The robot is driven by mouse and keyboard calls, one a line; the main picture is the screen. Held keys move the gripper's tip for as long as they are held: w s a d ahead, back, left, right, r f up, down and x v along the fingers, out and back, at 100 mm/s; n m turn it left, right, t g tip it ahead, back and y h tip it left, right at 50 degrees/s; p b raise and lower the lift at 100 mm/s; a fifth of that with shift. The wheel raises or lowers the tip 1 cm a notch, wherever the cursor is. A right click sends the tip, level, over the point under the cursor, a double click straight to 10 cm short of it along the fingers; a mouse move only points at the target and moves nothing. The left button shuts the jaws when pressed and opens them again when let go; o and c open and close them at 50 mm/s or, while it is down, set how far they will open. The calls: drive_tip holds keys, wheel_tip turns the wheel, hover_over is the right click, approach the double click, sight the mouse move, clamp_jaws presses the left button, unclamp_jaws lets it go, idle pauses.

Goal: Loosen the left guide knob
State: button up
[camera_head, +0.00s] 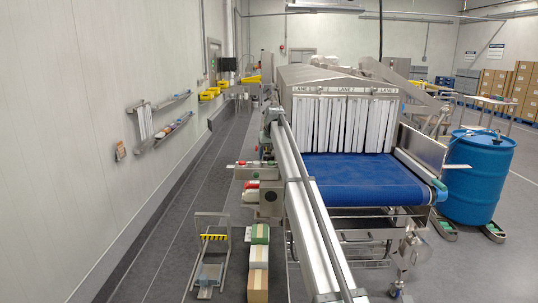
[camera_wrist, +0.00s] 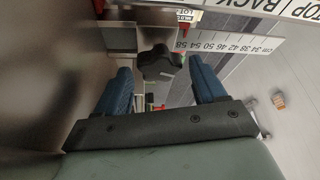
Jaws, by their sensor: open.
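A black lobed knob (camera_wrist: 160,62) shows in the wrist view, beneath a metal bracket. My gripper (camera_wrist: 160,68) has blue fingers spread wide, one on each side of the knob, with a visible gap on both sides. The fingers do not appear to touch it; how far the knob lies beyond the tips is hard to tell. A numbered scale (camera_wrist: 225,46) lies right of the knob. In the head view I cannot make out the knob or my gripper clearly.
The blue conveyor belt (camera_head: 360,178) runs into a tunnel with white strip curtains (camera_head: 342,124). A blue barrel (camera_head: 478,178) stands at right. Stacked boxes (camera_head: 258,262) and a small metal stand (camera_head: 208,262) are at lower left. The aisle along the left wall is mostly clear.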

drive_tip(key=v, duration=1.3)
drive_tip(key=shift+s+r, duration=0.15)
drive_tip(key=shift+r, duration=0.1)
drive_tip(key=a, duration=0.7)
drive_tip(key=w+d+f+m+h, duration=0.1)
drive_tip(key=f+m, duration=0.1)
drive_tip(key=f, duration=0.2)
drive_tip(key=w+d+f+m+h, duration=0.1)
drive_tip(key=w+d+f+m, duration=0.1)
drive_tip(key=f, duration=0.2)
drive_tip(key=w+d+f+m, duration=0.1)
drive_tip(key=d+f+m, duration=0.1)
drive_tip(key=f+m, duration=0.1)
drive_tip(key=shift+w+d+f+h, duration=0.1)
drive_tip(key=shift+w+f+h, duration=0.1)
drive_tip(key=shift+f, duration=0.25)
drive_tip(key=shift+w+d+f+h, duration=0.1)
drive_tip(key=shift+w+f+h, duration=0.1)
drive_tip(key=shift+f, duration=0.25)
drive_tip(key=c, duration=1.1)
